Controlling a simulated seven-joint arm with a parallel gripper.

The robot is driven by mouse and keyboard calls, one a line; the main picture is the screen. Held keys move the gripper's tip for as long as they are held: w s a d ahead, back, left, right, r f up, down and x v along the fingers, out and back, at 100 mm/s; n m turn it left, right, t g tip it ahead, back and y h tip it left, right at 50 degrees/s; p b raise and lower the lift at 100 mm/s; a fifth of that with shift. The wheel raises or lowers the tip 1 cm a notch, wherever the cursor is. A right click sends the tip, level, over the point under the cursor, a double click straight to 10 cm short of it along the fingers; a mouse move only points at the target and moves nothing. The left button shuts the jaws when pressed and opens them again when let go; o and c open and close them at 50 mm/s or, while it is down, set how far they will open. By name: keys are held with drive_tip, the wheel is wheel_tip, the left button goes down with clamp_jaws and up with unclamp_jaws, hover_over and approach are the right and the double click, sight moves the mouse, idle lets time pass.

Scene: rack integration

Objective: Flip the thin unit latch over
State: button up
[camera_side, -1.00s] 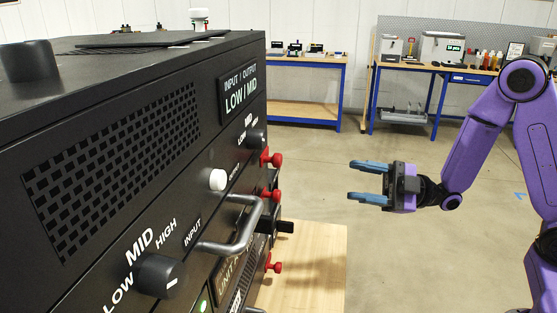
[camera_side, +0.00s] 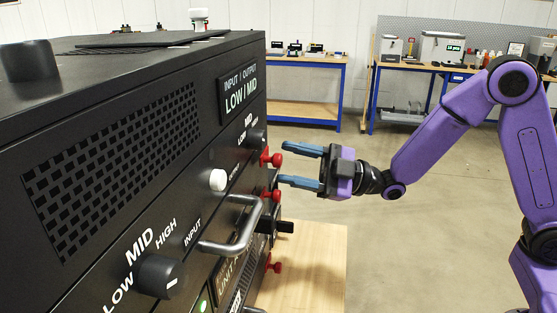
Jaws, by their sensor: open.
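My gripper (camera_side: 284,164) is open and empty, with its two blue fingers pointing left at the rack front, one above the other. The fingertips are close to the upper red knob (camera_side: 273,158) and the middle red knob (camera_side: 270,195). Whether they touch the rack or the knobs is unclear. A black protruding piece (camera_side: 284,227) sticks out below the middle red knob, and a lower red knob (camera_side: 273,265) is under it. I cannot tell which of these parts is the thin unit latch; the steep viewing angle hides much of the front.
The large black rack unit (camera_side: 120,140) fills the left side. A grey metal handle (camera_side: 235,235) juts out from its front, near a white knob (camera_side: 218,180) and black dials (camera_side: 162,276). A wooden surface (camera_side: 315,265) lies below; open floor is to the right.

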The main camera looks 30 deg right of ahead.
sight(267, 151)
drive_tip(key=shift+x, duration=1.6)
clamp_jaws()
drive_tip(key=shift+w+d, duration=1)
unclamp_jaws()
drive_tip(key=shift+f, duration=0.1)
